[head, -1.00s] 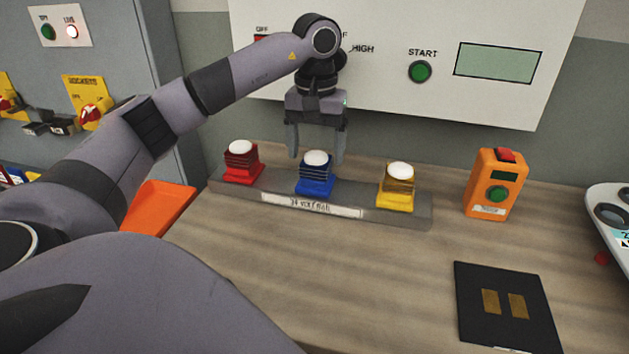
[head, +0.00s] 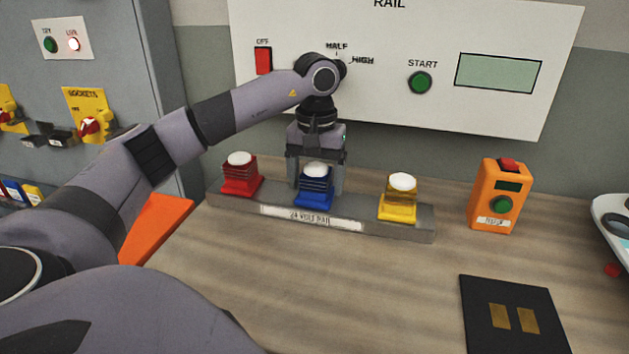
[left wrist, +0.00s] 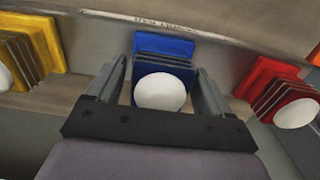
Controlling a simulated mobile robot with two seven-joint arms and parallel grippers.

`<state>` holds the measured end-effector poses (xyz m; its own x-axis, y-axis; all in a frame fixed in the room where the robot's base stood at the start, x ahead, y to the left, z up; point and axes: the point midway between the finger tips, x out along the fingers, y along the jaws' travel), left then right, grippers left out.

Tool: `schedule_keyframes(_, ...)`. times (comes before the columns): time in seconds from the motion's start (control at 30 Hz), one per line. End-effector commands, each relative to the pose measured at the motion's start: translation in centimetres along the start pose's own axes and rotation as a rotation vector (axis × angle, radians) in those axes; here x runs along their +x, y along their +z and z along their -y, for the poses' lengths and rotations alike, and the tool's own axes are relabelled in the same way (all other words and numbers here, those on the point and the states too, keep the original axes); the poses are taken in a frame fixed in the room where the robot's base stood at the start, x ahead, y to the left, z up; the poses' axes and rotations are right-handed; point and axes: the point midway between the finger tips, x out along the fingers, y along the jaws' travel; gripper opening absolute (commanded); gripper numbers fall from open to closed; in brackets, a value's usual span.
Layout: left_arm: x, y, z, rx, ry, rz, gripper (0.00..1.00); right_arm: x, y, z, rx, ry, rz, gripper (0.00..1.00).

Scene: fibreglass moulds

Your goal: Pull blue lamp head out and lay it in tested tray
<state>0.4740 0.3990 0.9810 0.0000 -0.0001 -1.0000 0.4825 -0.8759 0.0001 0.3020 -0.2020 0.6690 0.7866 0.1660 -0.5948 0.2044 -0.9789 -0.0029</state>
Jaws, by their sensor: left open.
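The blue lamp head (head: 314,188) with its white dome stands on the grey rail labelled 24 volt rail (head: 395,229), between the red lamp head (head: 240,178) and the yellow lamp head (head: 399,200). My left gripper (head: 316,188) is open, pointing down, with one finger on each side of the blue lamp head. In the left wrist view the blue lamp head (left wrist: 164,72) sits between the two open fingers (left wrist: 166,85), with a gap visible on each side. My right gripper is not in view. No tray labelled tested can be made out.
An orange tray (head: 158,225) lies at the left bench edge. An orange tester (head: 497,195) stands right of the rail. A black pad (head: 514,318) with two brass strips lies at front right. A white panel (head: 400,100) is behind. The middle bench is clear.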

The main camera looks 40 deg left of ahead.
Motion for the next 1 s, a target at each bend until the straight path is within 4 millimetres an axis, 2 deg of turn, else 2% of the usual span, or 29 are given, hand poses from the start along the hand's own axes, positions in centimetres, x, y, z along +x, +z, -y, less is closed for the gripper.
schedule_keyframes(1.0, 0.00, 0.00, 0.01, 0.000, 0.000, 0.000, 0.81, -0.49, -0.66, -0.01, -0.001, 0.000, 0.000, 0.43)
